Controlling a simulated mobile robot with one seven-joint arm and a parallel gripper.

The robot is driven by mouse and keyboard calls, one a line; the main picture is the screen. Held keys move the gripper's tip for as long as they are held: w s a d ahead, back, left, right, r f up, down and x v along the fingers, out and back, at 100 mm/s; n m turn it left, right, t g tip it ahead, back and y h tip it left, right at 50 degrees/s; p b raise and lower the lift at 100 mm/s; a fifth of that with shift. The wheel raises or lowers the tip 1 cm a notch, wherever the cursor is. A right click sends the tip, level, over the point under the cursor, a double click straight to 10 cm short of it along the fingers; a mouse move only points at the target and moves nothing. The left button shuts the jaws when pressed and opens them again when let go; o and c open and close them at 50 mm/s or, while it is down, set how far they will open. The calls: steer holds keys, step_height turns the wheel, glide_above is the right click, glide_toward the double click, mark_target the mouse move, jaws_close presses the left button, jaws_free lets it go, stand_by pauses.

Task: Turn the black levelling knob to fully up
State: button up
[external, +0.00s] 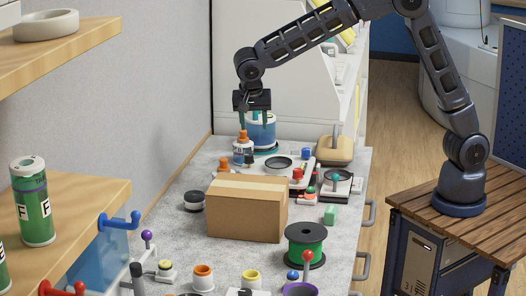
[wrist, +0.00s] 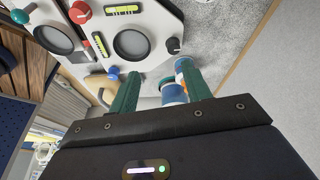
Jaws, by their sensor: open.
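The black knob (wrist: 173,45) sits near the right edge of a white panel in the wrist view; its exact setting is too small to read. My gripper (external: 253,124) also shows above the bench's far end.
A blue-and-white can (external: 261,132) and an orange-capped bottle (external: 243,150) stand close to my gripper. A cardboard box (external: 247,208) stands in front of the panel. A green spool (external: 306,244) and several small parts fill the near bench. The wall runs along the left.

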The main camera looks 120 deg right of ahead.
steer(key=m, duration=0.2)
glide_toward(249, 155)
steer(key=x, duration=0.9)
steer(key=shift+d, duration=0.1)
steer(key=shift+g, duration=0.3)
steer(key=c, duration=1)
